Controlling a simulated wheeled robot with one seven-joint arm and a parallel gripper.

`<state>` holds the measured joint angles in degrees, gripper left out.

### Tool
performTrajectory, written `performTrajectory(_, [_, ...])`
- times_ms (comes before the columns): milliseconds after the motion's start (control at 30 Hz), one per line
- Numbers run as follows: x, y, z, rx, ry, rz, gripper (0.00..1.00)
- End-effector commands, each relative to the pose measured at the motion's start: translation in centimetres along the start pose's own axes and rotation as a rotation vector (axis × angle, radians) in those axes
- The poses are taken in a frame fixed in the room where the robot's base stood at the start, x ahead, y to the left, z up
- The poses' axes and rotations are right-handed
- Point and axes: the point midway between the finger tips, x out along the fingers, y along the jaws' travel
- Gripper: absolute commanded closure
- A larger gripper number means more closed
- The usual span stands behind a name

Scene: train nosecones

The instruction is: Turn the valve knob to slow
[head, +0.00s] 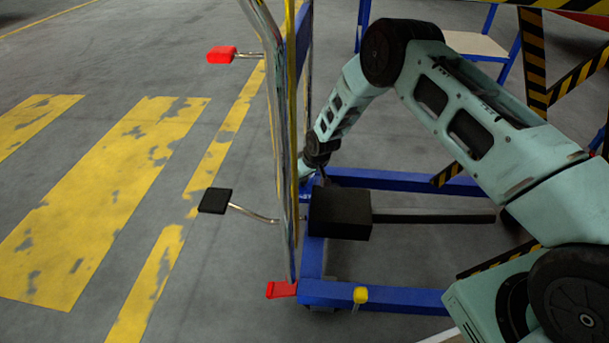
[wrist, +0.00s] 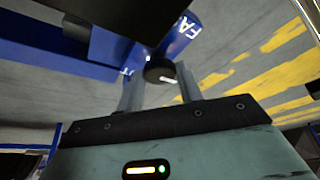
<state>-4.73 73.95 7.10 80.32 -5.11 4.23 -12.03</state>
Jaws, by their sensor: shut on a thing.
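In the wrist view a round black valve knob (wrist: 158,69) with a short white mark sits between the two grey fingers of my gripper (wrist: 160,82). My gripper is shut on the knob. The white mark points toward the right of that picture. White letters "FA" show on the blue frame (wrist: 180,38) above and right of the knob. Part of another white label shows left of the knob, too cut off to read. In the head view my gripper (head: 308,168) is at the upright panel's edge, partly hidden, and the knob cannot be made out.
A blue floor frame (head: 390,298) carries the upright panel (head: 288,150). A black block (head: 340,213) with a grey bar stands close below my wrist. Red (head: 221,55) and black (head: 214,201) pedal-like ends stick out left. Striped barriers (head: 535,60) stand at right. Floor at left is clear.

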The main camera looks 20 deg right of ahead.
Motion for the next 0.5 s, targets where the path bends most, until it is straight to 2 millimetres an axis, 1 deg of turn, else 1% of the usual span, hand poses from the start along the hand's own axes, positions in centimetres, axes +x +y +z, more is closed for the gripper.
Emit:
performTrajectory(267, [0.04,0.08,0.1,0.001,-0.002,0.001,0.87])
performTrajectory(300, [0.04,0.08,0.11,0.0,-0.002,0.001,0.53])
performTrajectory(333, [0.04,0.07,0.1,0.0,-0.002,0.0,0.45])
performTrajectory(367, [0.04,0.07,0.09,0.0,-0.002,0.0,0.43])
performTrajectory(500, [0.03,0.04,0.07,0.0,-0.001,0.0,0.43])
